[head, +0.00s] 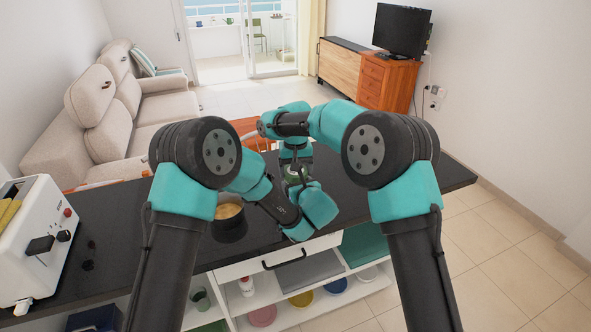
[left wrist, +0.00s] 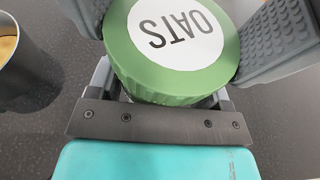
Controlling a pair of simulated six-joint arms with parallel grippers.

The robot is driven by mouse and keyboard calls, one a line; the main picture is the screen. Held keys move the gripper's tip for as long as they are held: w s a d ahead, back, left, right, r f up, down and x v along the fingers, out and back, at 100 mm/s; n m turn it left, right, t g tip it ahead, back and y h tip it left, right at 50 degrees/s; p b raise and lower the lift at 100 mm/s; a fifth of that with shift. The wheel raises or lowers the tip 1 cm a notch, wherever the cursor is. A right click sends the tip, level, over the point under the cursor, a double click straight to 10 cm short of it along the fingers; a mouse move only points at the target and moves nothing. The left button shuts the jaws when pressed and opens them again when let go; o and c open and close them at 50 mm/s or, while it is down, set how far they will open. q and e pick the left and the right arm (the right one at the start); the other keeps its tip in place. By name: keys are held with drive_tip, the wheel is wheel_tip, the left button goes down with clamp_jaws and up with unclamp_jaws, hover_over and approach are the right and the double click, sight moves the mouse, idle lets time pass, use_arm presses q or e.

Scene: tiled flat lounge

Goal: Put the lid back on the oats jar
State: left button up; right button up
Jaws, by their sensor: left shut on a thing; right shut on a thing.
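The green lid (left wrist: 165,80) with a white OATS label fills the top middle of the left wrist view. My left gripper (head: 299,184) is shut on it, with a grey finger at each side. The oats jar (head: 296,173) is a small greenish patch between my two wrists in the head view, mostly hidden by my arms. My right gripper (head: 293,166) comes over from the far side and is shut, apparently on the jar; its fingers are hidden. Whether the lid touches the jar's rim cannot be told.
A dark pot (head: 229,226) with tan contents stands left of the grippers on the dark counter (head: 440,178); it also shows in the left wrist view (left wrist: 28,75). A white toaster (head: 35,235) stands at the left end. The counter's right end is clear.

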drive_tip(key=o, duration=0.9)
drive_tip(key=shift+r, duration=0.15)
drive_tip(key=shift+r, duration=2.15)
drive_tip(key=shift+c, duration=0.8)
wheel_tip(320, 180, up, 4)
drive_tip(key=n, duration=0.6)
drive_tip(key=shift+f+n, duration=0.25)
drive_tip(key=shift+n, duration=0.15)
drive_tip(key=shift+f, duration=0.15)
